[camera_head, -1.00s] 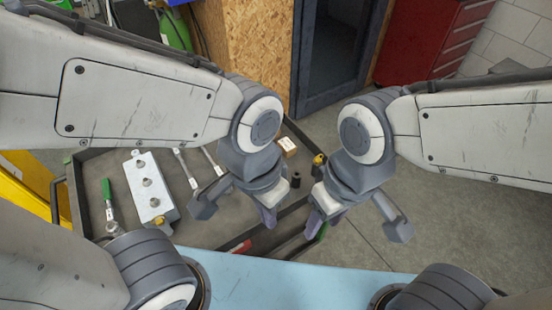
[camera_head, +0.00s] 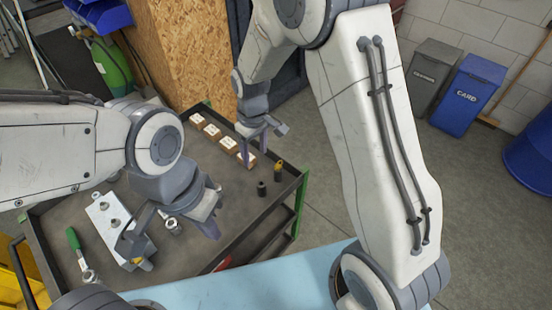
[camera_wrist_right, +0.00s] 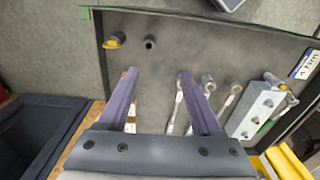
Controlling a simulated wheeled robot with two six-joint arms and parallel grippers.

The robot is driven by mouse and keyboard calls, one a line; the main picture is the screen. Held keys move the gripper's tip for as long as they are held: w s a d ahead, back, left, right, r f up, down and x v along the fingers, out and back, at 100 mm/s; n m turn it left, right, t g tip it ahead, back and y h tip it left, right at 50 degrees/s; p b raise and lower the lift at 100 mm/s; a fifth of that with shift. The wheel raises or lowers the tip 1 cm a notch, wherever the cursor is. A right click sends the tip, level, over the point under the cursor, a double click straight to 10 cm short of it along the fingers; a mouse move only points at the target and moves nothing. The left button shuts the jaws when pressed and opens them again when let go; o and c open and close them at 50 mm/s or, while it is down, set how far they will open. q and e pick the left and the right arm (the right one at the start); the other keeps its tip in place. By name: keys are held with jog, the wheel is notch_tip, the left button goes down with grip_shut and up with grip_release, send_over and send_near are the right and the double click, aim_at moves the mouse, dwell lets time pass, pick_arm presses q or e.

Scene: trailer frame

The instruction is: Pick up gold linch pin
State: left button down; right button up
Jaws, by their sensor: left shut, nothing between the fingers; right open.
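I cannot identify the gold linch pin for certain. A small gold piece (camera_head: 138,261) shows at the near end of the grey metal block (camera_head: 107,217) on the cart in the head view. My left gripper (camera_head: 211,229) is shut and empty, above the cart to the right of the block. My right gripper (camera_head: 256,150) is open over the cart's far right part, by the small labelled boxes (camera_head: 212,131). In the right wrist view its two fingers (camera_wrist_right: 158,76) stand apart with bare cart top between their tips.
A green-handled tool (camera_head: 73,239) lies left of the block. Wrenches (camera_wrist_right: 195,105) lie on the cart. Blue bin (camera_head: 468,95) stands far right.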

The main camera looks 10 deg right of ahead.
jog(key=p, duration=0.2)
send_over(279, 167)
jog(key=f, duration=1)
jog(key=shift+a+f, duration=0.25)
jog(key=f+p, duration=0.1)
jog(key=f, duration=0.4)
jog(key=shift+w+d+f+p, duration=0.15)
jog(key=shift+d+f+p, duration=0.05)
jog(key=shift+p, duration=0.15)
jog(key=shift+f, duration=0.25)
jog(key=shift+f+p, duration=0.55)
jog(key=shift+p, duration=0.05)
notch_tip(279, 167, down, 3)
jog(key=shift+f+p, duration=0.1)
jog(key=shift+p, duration=0.7)
jog(key=shift+f, duration=0.5)
jog(key=c, duration=1)
